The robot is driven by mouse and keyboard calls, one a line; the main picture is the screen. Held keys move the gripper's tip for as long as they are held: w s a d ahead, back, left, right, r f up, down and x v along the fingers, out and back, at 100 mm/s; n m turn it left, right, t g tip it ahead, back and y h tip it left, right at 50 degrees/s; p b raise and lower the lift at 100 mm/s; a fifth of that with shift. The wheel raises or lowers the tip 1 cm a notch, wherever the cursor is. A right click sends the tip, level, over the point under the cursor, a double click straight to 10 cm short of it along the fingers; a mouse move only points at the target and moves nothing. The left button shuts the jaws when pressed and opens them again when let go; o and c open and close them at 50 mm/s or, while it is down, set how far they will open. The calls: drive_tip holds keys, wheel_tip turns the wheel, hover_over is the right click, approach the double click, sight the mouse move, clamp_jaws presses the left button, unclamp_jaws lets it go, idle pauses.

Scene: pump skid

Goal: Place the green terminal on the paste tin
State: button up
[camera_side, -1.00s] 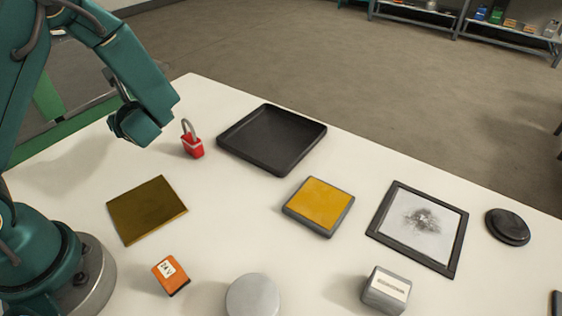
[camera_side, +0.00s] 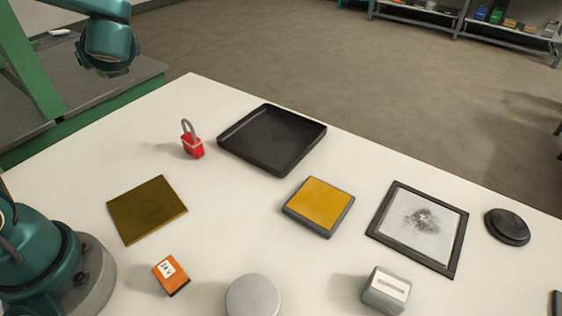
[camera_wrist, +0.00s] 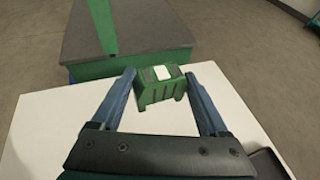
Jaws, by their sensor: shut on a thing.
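The green terminal (camera_wrist: 160,90) is a small green block with a white label on top. In the wrist view it sits between the blue fingers of my gripper (camera_wrist: 160,76), which is shut on it. The tabletop shows below it. In the side view, the end of my arm is at the top left, past the table's far left edge; the fingers and the terminal cannot be made out there. A round, plain grey tin (camera_side: 253,297), which looks like the paste tin, stands at the table's front edge, with nothing on it.
On the table are a red padlock (camera_side: 192,144), a black tray (camera_side: 271,168), a brown plate (camera_side: 147,210), a yellow-topped pad (camera_side: 319,205), an orange block (camera_side: 171,276), a grey labelled block (camera_side: 386,290), a framed sheet (camera_side: 455,235) and a black disc (camera_side: 507,227). A green-sided platform (camera_wrist: 135,52) lies beyond the table.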

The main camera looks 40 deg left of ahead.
drive_tip(key=shift+r, duration=0.65)
drive_tip(key=shift+s, duration=0.15)
drive_tip(key=s+d+f+n+g+h, duration=0.1)
drive_tip(key=s+d+f+n+g, duration=0.5)
drive_tip(key=s+f+n+g, duration=0.4)
drive_tip(key=s+d+n+g+h, duration=0.2)
drive_tip(key=d+n+g+h, duration=0.6)
drive_tip(key=d+n+h, duration=0.15)
drive_tip(key=w+d+r+n+t+h, duration=0.3)
drive_tip(key=d+r+n+t+h, duration=0.15)
drive_tip(key=d+n+h, duration=0.3)
drive_tip(key=w+d+r+n+t+h, duration=0.3)
drive_tip(key=d+r+n+t+h, duration=0.15)
drive_tip(key=d+n+h, duration=0.35)
hover_over(253, 299)
drive_tip(key=shift+g+y, duration=0.4)
wheel_tip(253, 299, down, 11)
drive_tip(key=shift+a+r, duration=0.1)
drive_tip(key=shift+r, duration=0.05)
drive_tip(key=shift+f, duration=2)
